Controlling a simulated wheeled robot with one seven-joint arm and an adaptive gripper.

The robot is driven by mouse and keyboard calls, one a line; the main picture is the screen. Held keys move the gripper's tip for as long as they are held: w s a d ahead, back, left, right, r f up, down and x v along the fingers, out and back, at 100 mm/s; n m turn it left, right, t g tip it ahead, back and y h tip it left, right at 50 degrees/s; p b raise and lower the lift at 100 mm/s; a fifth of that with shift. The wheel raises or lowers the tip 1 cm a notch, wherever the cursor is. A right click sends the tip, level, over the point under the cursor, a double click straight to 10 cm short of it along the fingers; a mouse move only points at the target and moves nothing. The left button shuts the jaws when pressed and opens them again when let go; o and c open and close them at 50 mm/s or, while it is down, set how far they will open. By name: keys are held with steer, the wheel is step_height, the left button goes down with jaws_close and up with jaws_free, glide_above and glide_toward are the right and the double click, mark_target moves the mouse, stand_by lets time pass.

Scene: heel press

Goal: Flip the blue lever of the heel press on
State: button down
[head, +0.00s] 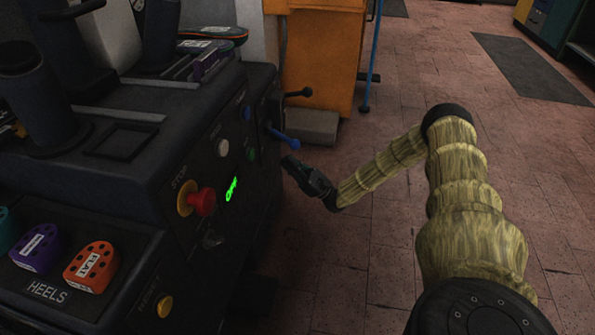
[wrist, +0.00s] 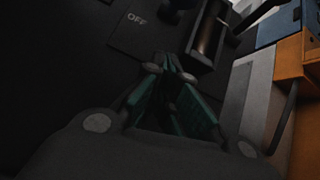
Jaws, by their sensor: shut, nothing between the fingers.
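The heel press (head: 160,190) is a dark machine filling the left of the head view. Its blue lever (head: 284,139) sticks out to the right from the front panel, low and tilted slightly down. My gripper (head: 290,164) is shut and empty, just below the blue lever's tip with a small gap in the picture; I cannot tell the depth between them. In the wrist view the closed fingers (wrist: 172,66) point at the dark panel, near a label reading OFF (wrist: 137,19). I cannot make out the blue lever clearly in the wrist view.
A black lever (head: 300,93) sits above the blue one. A red stop button (head: 202,202), a green display (head: 232,189) and several small knobs are on the panel. An orange cabinet (head: 318,50) and a blue pole (head: 371,60) stand behind.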

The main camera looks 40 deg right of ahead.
mark_target(283, 138)
steer(key=b+x, duration=0.1)
steer(key=x, duration=0.3)
steer(key=shift+a+r, duration=0.1)
steer(key=shift+s+d+r+b, duration=0.2)
steer(key=shift+s+r+b, duration=0.25)
steer(key=shift+r, duration=0.4)
steer(key=shift+s+d+r+b, duration=0.25)
steer(key=shift+s+r, duration=0.3)
steer(key=shift+r, duration=0.25)
steer(key=shift+a+r, duration=0.1)
